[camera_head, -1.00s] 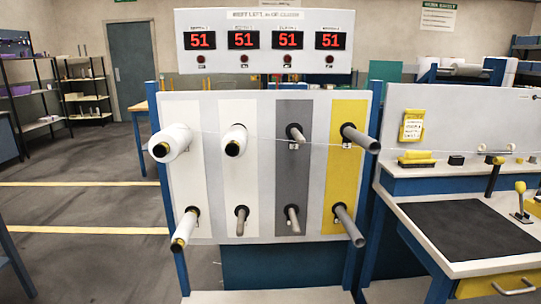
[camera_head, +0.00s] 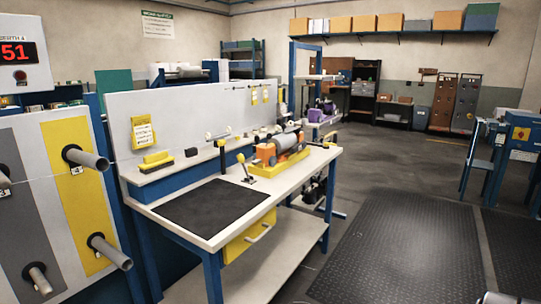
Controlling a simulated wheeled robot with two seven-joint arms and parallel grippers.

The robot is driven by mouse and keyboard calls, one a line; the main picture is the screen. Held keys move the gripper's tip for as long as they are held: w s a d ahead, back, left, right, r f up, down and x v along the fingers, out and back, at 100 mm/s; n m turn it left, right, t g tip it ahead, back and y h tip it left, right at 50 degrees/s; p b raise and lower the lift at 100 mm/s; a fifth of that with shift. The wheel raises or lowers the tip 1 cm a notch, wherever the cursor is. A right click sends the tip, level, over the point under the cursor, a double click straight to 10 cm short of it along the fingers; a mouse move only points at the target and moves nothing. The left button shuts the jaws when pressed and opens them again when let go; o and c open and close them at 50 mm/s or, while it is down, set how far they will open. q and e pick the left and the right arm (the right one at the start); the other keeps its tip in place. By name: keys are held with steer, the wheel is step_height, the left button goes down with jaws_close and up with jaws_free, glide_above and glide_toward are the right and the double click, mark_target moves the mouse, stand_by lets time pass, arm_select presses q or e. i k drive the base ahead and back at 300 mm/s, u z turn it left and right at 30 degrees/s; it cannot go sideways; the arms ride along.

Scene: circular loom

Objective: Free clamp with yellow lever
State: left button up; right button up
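A small lever with a yellow knob (camera_head: 241,158) stands up and leans left on a metal base on the white workbench (camera_head: 225,238). It looks like a clamp; whether it holds anything is too small to tell. Just right of it is a yellow-based device (camera_head: 278,160) with orange end blocks and a grey roller. A black upright handle (camera_head: 222,155) stands to its left.
A black mat (camera_head: 212,205) covers the bench's front left, above a yellow drawer (camera_head: 250,236). A panel with grey pegs (camera_head: 75,180) stands at left. Open floor with a dark ribbed mat (camera_head: 400,255) lies to the right. A yellow card holder (camera_head: 144,132) hangs on the backboard.

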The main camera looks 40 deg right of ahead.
mark_target(241, 158)
steer(key=z, duration=2.1)
steer(key=i, duration=0.8)
steer(key=z, duration=0.6)
steer(key=i, duration=0.9)
steer(key=u, duration=1.1)
steer(key=i, duration=0.35)
steer(key=u, duration=0.35)
